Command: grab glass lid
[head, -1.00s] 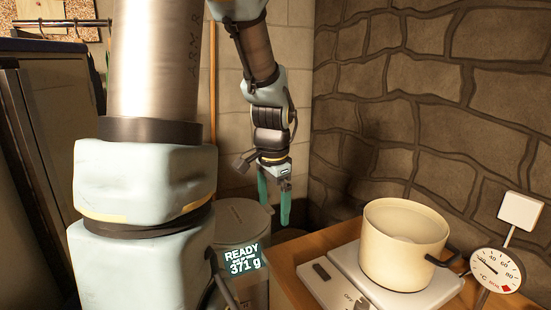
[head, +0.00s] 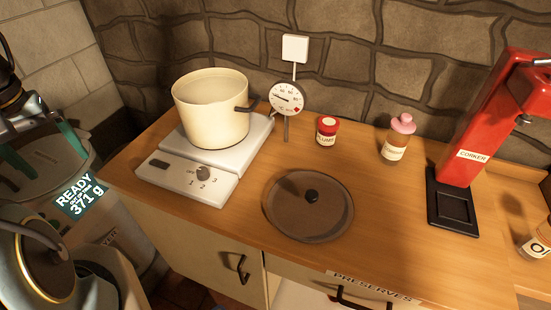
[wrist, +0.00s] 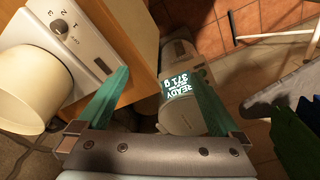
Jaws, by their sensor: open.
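The glass lid (head: 290,222) is a round, see-through brownish disc with a dark knob at its middle. It lies flat on the wooden counter in the head view, in front of the thermometer and right of the hot plate. My gripper (wrist: 157,85) shows two green fingers spread wide apart in the wrist view, with nothing between them in their grasp. In the head view part of my gripper shows at the left edge, over the grey bin and well left of the lid. The lid is not in the wrist view.
A cream pot (head: 211,110) stands on a white hot plate (head: 211,186) left of the lid. A dial thermometer (head: 287,98), a red-capped jar (head: 326,131), a pink-topped bottle (head: 396,140) and a red corker (head: 490,125) stand around it. Counter right of the lid is clear.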

